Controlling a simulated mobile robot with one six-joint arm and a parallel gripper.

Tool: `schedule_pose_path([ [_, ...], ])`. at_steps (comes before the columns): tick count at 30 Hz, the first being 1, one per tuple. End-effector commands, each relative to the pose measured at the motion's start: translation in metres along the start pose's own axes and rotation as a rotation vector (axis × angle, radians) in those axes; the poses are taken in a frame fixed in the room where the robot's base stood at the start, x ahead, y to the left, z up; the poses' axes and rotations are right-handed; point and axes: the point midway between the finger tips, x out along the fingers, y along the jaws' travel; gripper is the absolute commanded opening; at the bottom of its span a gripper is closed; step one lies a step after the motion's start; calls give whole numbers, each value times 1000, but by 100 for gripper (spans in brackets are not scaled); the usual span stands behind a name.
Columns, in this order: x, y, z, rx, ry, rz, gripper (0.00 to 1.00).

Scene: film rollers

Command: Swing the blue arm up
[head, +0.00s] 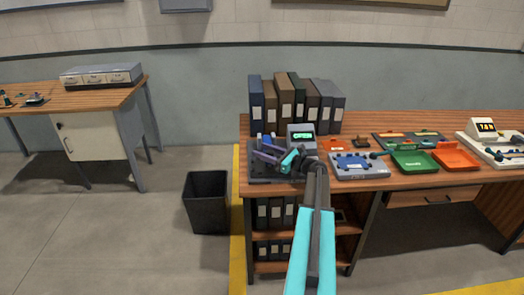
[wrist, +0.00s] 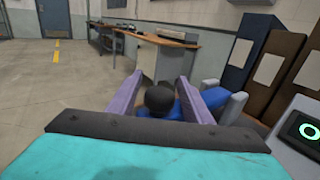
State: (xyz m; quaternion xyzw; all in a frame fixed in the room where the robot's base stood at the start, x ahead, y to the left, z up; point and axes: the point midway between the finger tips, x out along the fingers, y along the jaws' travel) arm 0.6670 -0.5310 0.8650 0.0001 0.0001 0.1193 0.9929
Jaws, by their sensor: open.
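The film roller device has a dark base (head: 262,176) at the left end of the long table, with small blue parts behind my gripper. My gripper (head: 267,153) has purple fingers and is over this base. In the wrist view the open fingers (wrist: 157,94) stand on either side of a round black knob (wrist: 159,99). A blue part, likely the blue arm (wrist: 174,113), shows just behind and below the knob, mostly hidden. I cannot tell whether the fingers touch it. Another blue piece (wrist: 214,98) lies right of the fingers.
A grey display box (head: 301,131) reading OPEN stands right of the device. Tall binders (head: 296,105) stand behind. A blue-and-grey fixture (head: 356,166), a green tray (head: 414,162) and an orange tray (head: 456,156) lie to the right. A black bin (head: 207,203) stands on the floor.

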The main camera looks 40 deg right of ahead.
Motion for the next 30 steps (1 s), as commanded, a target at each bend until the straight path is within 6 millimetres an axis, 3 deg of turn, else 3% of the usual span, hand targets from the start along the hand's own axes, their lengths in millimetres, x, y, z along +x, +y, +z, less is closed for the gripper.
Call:
schedule_pose_path([
  [12,8,1,0,0,0,1,46],
  [14,8,1,0,0,0,1,39],
  [21,8,1,0,0,0,2,0],
  [30,10,2,2,3,3,5,0],
])
